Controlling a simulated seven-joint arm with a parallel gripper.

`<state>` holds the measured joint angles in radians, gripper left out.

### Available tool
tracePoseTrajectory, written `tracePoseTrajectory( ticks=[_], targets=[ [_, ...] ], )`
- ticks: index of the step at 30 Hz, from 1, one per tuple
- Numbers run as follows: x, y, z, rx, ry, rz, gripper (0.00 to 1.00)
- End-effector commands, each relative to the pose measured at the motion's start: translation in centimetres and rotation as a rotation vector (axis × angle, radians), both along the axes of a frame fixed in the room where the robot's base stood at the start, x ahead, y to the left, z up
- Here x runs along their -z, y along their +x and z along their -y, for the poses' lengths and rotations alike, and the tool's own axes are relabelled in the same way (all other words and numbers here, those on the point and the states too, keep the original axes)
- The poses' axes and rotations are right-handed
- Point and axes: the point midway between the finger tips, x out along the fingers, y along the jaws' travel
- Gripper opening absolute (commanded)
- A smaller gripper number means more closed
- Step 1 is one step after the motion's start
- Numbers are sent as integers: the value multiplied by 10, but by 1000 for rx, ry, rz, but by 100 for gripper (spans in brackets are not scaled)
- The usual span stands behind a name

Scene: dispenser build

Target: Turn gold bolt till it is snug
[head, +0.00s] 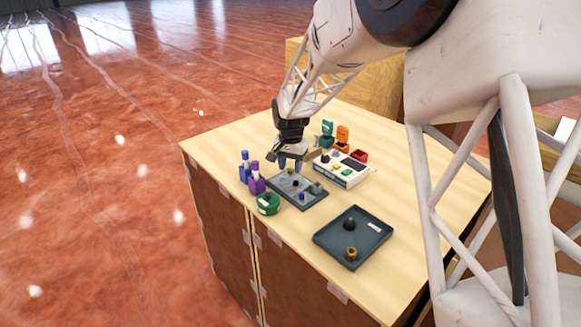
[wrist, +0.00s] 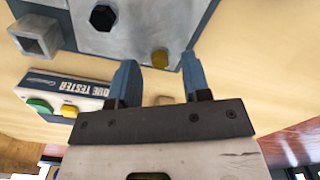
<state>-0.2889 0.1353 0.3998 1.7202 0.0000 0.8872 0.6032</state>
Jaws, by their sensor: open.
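Gaps show between the head and both fingers; I cannot tell how far the fingertips are above the plate. In the head view my gripper (head: 290,164) points down over the far side of the plate (head: 308,203), and the bolt there is hidden or too small to make out.
A torque tester (head: 342,172) stands right of the plate. A dark tray (head: 331,240) with a black part and a brass-coloured part is nearer. Blue and purple bottles (head: 257,185) and a green round container (head: 268,204) stand left. Teal and orange bins (head: 342,138) stand behind.

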Motion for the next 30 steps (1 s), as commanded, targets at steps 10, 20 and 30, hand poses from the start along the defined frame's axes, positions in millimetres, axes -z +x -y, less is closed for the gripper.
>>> tracePoseTrajectory(
  ticks=[10, 20, 30],
  targets=[
    [-42, 1, 0, 0, 1, 3, 44],
    [-68, 0, 0, 0, 0, 0, 44],
    [-70, 0, 0, 0, 0, 1, 44]
  ],
)
